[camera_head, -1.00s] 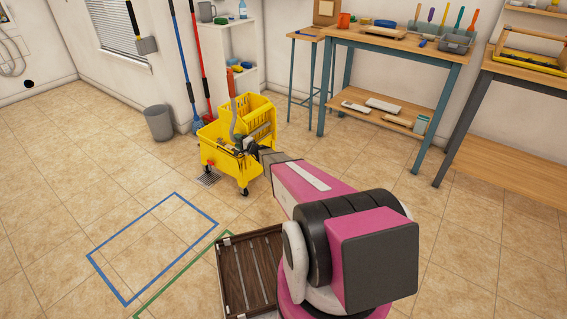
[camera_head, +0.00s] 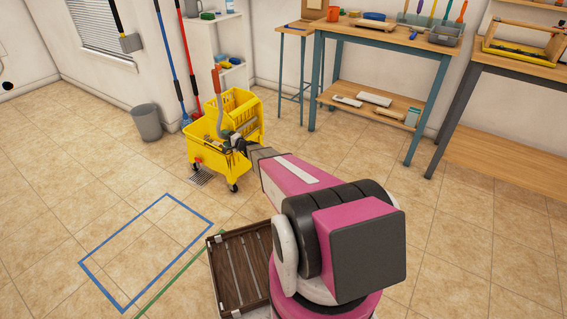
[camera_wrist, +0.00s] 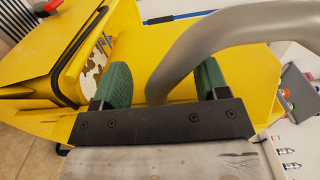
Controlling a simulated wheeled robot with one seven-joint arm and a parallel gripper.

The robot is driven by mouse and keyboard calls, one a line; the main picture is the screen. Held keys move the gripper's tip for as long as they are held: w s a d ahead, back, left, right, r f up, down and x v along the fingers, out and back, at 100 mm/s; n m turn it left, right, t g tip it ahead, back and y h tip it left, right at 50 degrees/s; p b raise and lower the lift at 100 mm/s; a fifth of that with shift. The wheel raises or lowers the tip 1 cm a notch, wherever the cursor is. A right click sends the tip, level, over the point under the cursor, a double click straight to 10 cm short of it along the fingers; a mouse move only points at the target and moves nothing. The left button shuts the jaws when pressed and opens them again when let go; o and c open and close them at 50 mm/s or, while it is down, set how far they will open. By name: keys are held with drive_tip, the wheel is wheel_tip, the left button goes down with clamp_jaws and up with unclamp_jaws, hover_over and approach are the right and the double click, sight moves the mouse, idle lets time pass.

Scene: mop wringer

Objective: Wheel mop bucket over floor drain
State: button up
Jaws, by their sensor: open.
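The yellow mop bucket (camera_head: 207,155) stands upright on its casters on the tiled floor, with its yellow wringer at the back. Its grey curved handle (camera_head: 220,115) rises to an orange-red grip. The floor drain (camera_head: 199,177) is a dark slotted grate at the bucket's lower left edge, partly hidden by it. Whether either finger touches the handle cannot be told.
A grey bin (camera_head: 147,123) stands left of the bucket, by the broom and mop poles (camera_head: 167,55). A blue floor outline (camera_head: 145,250) lies front left on clear tiles. A workbench (camera_head: 385,38) stands behind at right. A dark slatted crate (camera_head: 240,268) is near my base.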

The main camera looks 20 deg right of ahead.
drive_tip(key=shift+s+r, duration=0.1)
drive_tip(key=shift+r, duration=0.1)
idle(0.5)
drive_tip(key=v, duration=1.2)
